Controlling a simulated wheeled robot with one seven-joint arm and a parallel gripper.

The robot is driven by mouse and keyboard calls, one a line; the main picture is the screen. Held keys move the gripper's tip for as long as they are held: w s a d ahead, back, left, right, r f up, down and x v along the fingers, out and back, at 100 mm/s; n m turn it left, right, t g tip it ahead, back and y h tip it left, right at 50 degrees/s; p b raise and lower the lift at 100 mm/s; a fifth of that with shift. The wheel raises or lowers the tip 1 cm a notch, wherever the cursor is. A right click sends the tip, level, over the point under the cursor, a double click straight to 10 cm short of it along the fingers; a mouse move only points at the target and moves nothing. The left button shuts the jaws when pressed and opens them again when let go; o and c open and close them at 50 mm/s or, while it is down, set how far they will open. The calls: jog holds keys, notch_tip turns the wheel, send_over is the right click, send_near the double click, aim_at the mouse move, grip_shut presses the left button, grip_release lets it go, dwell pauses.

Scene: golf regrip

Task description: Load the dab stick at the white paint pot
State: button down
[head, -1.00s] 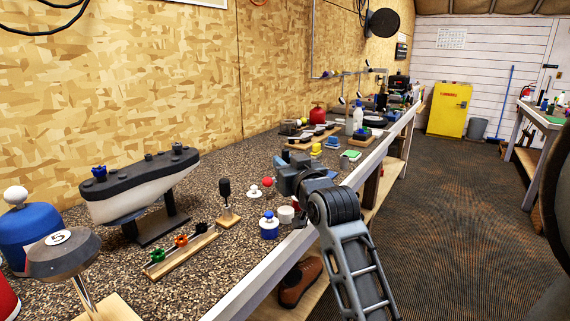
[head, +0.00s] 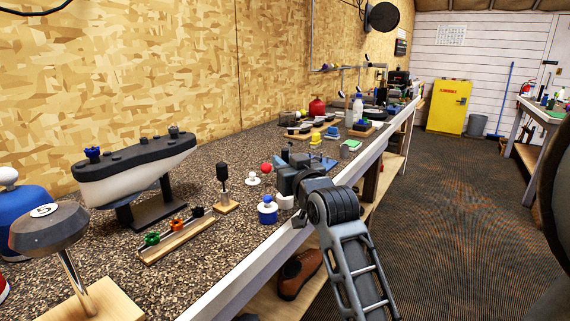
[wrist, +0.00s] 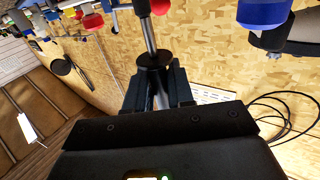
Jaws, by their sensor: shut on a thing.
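My gripper (head: 287,178) is over the bench near its front edge, level with the small pots. The wrist view shows its fingers (wrist: 158,88) shut on the dab stick, with a dark collar and a thin grey shaft (wrist: 148,32) running to the top of the picture. The stick's tip cannot be told for sure. The white paint pot (head: 285,203) stands just below and beside my gripper, which partly hides it. Whether the stick touches the white pot cannot be seen.
A white-knobbed lid (head: 252,179) and a red ball (head: 266,168) lie behind the pots. A black-topped stand (head: 225,195) and a wooden rack (head: 177,240) with coloured clips are to the left.

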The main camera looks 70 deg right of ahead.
aim_at(285, 148)
jog(key=shift+f+b, duration=0.35)
jog(key=shift+f, duration=0.2)
dwell(1.0)
jog(key=shift+r+p, duration=3.25)
jog(key=shift+r, duration=0.3)
